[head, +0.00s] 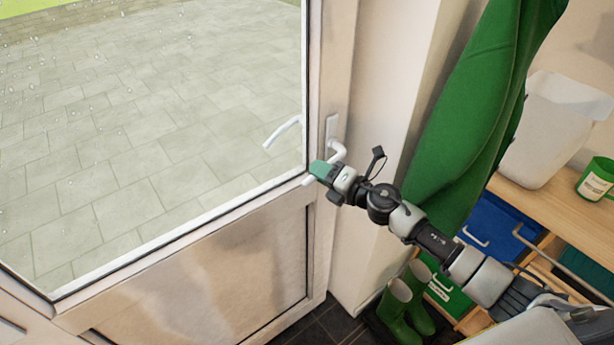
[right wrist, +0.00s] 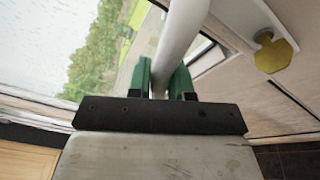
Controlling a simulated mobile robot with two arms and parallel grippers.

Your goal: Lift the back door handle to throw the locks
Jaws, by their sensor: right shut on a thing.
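The back door (head: 200,270) has a large glass pane above a pale lower panel. Its white inside handle (head: 337,151) sits on a plate at the door's right edge. My right gripper (head: 318,170) reaches in from the right, its green fingertips at the handle's lever. In the right wrist view the white handle (right wrist: 178,40) passes between the two green fingers (right wrist: 160,80), which are shut on it. The fingers hide part of the lever in the head view. My left gripper is in neither view.
The outside handle (head: 283,132) shows through the wet glass. A yellow key-like piece (right wrist: 272,53) is beside the handle. A green coat (head: 470,110) hangs right of the door, above green boots (head: 402,310). A shelf holds a white bin (head: 550,125) and a green mug (head: 596,178).

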